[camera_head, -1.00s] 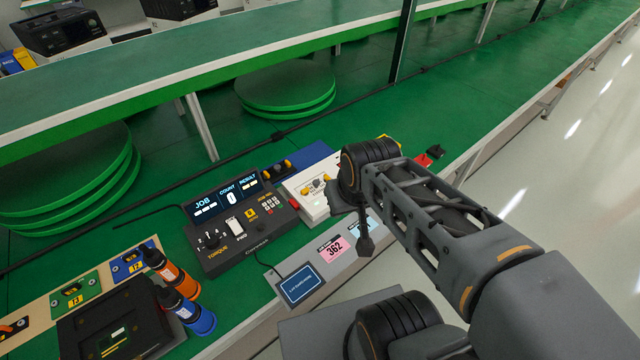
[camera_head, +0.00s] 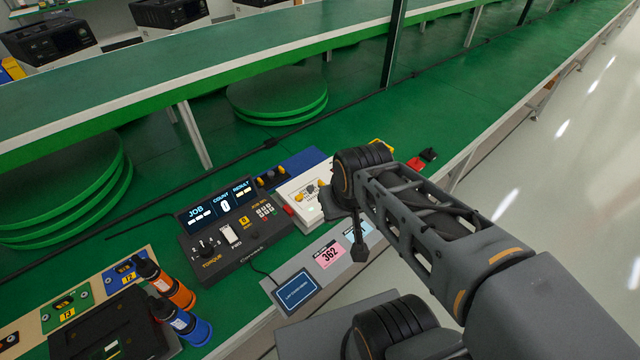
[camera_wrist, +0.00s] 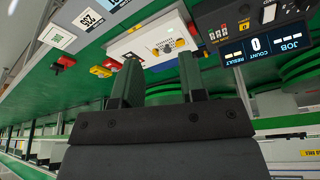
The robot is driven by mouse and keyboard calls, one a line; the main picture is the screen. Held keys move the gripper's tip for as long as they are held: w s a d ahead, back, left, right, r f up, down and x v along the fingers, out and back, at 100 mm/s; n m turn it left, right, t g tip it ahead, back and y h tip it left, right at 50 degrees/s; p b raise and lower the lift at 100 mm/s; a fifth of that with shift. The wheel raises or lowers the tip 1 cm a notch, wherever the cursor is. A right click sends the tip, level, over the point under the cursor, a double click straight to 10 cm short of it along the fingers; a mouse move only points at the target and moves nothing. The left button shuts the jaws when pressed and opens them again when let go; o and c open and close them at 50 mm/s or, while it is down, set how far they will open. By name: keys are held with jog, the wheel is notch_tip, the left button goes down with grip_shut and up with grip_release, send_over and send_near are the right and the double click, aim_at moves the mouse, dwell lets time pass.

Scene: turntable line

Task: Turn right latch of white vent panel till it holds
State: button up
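The white vent panel (camera_head: 312,213) lies on the green line in the head view, with a slotted patch between two yellow latches. The right latch (camera_head: 322,183) is close to my wrist; the left latch (camera_head: 296,197) is nearer the red block. The wrist view shows the panel (camera_wrist: 130,45) upside down, beyond my fingers, with the right latch (camera_wrist: 155,52) and left latch (camera_wrist: 181,43). My gripper (camera_wrist: 160,78) is open, its two dark fingers apart with nothing between them. The fingers look short of the panel. The latches' exact angle is too small to tell.
A dark torque controller (camera_head: 240,240) stands left of the panel, with a red block (camera_head: 288,210) between them. Cards lie on a grey strip (camera_head: 308,268) in front. A red and black part (camera_head: 428,155) lies beyond my wrist.

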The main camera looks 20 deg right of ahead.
jog(key=shift+r, duration=0.1)
dwell(0.3)
jog(key=n+g+p, duration=0.4)
jog(key=p, duration=0.1)
send_over(321, 182)
notch_tip(321, 182, down, 6)
jog(key=f, duration=0.1)
notch_tip(321, 182, down, 13)
jog(key=shift+w+r+p, duration=0.1)
jog(key=shift+p, duration=0.6)
jog(key=shift+c, duration=0.4)
grip_shut()
